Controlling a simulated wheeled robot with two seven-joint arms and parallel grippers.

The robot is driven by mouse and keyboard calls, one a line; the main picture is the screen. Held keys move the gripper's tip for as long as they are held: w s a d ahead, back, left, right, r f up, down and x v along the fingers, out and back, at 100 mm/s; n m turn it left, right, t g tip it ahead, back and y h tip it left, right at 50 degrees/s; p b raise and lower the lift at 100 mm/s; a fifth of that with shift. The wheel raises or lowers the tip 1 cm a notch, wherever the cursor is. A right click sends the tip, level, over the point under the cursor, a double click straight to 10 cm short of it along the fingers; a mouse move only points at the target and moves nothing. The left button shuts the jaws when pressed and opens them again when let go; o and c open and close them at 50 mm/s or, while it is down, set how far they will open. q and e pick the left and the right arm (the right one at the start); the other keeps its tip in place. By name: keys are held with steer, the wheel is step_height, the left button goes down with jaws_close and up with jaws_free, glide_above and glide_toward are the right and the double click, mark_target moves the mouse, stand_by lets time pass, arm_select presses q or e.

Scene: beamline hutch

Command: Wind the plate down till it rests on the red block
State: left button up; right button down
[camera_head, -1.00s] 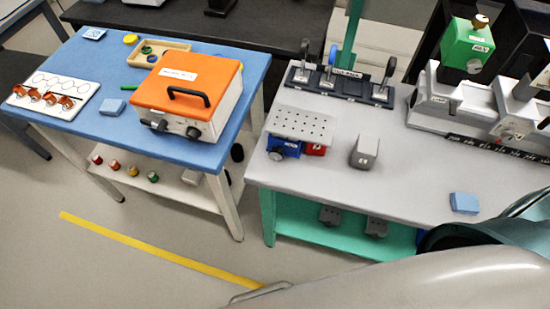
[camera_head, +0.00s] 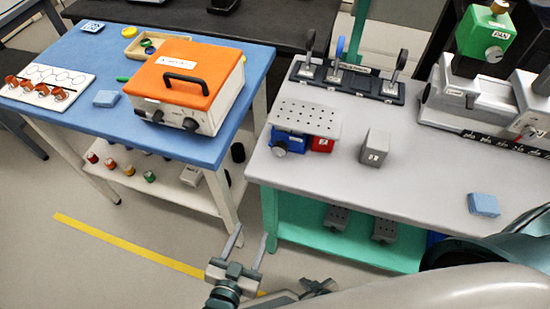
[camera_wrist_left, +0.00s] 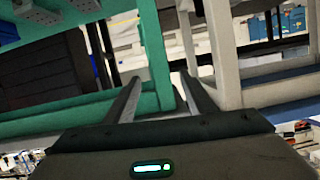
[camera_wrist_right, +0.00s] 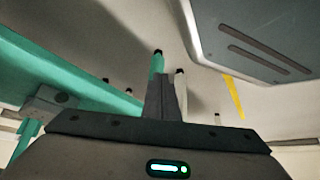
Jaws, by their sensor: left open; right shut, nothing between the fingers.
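The perforated grey plate (camera_head: 304,118) sits level on a blue jack (camera_head: 287,140) with a dark round knob (camera_head: 280,149) at its front, near the left end of the grey bench. The red block (camera_head: 322,145) stands right of the jack, under the plate's right part; I cannot tell whether the plate touches it. My left gripper (camera_head: 250,238) is open and empty, below and in front of the bench's left edge; its spread fingers show in the left wrist view (camera_wrist_left: 159,80). My right gripper (camera_head: 322,287) is low at the bottom of the head view; its fingers are together and empty in the right wrist view (camera_wrist_right: 166,90).
A grey labelled block (camera_head: 375,148) stands right of the plate, and a blue pad (camera_head: 484,204) lies farther right. A lever rack (camera_head: 347,78) stands behind. An orange-topped box (camera_head: 190,85) is on the blue table at left. The bench front between block and pad is clear.

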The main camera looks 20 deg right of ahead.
arm_select(q)
step_height(320, 180, up, 16)
steer(key=s+d+t+h+b, duration=0.1)
steer(key=d+t+h, duration=0.1)
steer(key=shift+t, duration=0.4)
arm_select(e)
steer(key=shift+t, duration=0.7)
steer(key=w, duration=0.1)
steer(key=w+a+r, duration=0.1)
steer(key=w, duration=0.2)
steer(key=shift+a+r, duration=0.35)
steer(key=shift+a, duration=0.05)
arm_select(q)
steer(key=shift+f, duration=0.1)
steer(key=p, duration=0.3)
glide_toward(279, 151)
steer(key=x, duration=0.9)
arm_select(e)
steer(key=s+d+f+g, duration=0.2)
steer(key=s+d+f, duration=0.1)
steer(key=s, duration=0.5)
steer(key=shift+s+d+f+g+h, duration=0.25)
steer(key=shift+d+f+g+h, duration=0.05)
steer(key=shift+g, duration=0.1)
arm_select(q)
steer(key=shift+s, duration=0.1)
arm_select(e)
steer(key=shift+w, duration=0.15)
